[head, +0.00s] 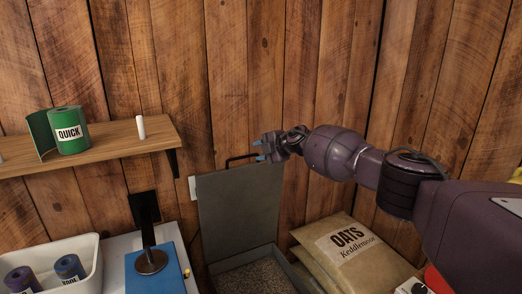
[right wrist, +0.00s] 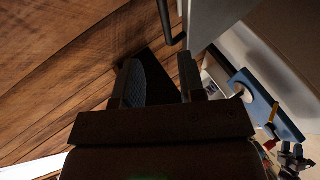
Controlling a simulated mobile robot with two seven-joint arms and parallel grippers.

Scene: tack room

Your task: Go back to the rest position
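My right arm reaches in from the right in the head view. My right gripper (head: 263,150) is beside the dark handle (head: 240,157) on the top edge of the raised grey bin lid (head: 238,205). In the right wrist view the two fingers of my right gripper (right wrist: 159,78) stand apart, with nothing seen held between them. A dark bar (right wrist: 165,22), which looks like the handle, lies beyond the fingertips. The open bin (head: 285,262) below holds grainy feed (head: 245,276). My left gripper is not seen in the head view.
A wooden shelf (head: 110,143) carries a green "QUICK" roll (head: 70,132) and a white cylinder (head: 141,127). Oats sacks (head: 345,245) lie right of the bin. A blue box (head: 170,275) and a white tray (head: 92,262) with rolls stand at lower left. A plank wall is behind.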

